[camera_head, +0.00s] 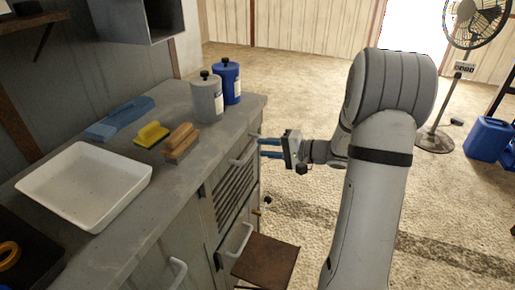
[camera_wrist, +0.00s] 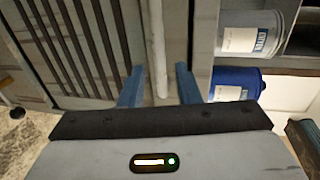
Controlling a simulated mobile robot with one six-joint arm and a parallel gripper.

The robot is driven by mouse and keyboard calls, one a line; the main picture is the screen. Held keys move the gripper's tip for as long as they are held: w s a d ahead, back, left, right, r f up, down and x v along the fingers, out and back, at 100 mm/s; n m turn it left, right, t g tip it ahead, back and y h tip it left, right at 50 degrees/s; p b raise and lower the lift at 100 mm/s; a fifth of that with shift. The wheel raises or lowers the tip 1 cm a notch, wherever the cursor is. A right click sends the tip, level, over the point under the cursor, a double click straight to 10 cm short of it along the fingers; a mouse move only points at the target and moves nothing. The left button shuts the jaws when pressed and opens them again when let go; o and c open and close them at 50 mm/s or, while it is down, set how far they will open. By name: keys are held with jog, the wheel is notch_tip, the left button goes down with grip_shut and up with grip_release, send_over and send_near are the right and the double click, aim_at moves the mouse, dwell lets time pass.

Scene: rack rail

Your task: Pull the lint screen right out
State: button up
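A dark slatted panel (camera_head: 235,190) is set in the grey cabinet front; it looks like the lint screen's place, but I cannot tell the screen itself for sure. A pale bar handle (camera_head: 243,155) sits just above the slats. In the wrist view the slats (camera_wrist: 75,45) are at left and the pale bar (camera_wrist: 158,50) runs down the middle. My gripper (camera_head: 266,147) is in front of the cabinet near this handle. Its blue fingers (camera_wrist: 159,88) are apart, one to each side of the bar in that view, with gaps showing. Contact is not visible.
The worktop (camera_head: 185,175) above holds a white tray (camera_head: 75,180), brushes (camera_head: 180,142) and two bottles (camera_head: 207,97). A brown panel (camera_head: 265,262) juts out low by another handle (camera_head: 236,240). The floor at right is open up to a fan (camera_head: 437,138) and blue canister (camera_head: 487,138).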

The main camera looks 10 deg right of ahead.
aim_at(254, 145)
jog(key=shift+x, duration=2.25)
jog(key=shift+c, duration=0.3)
grip_shut()
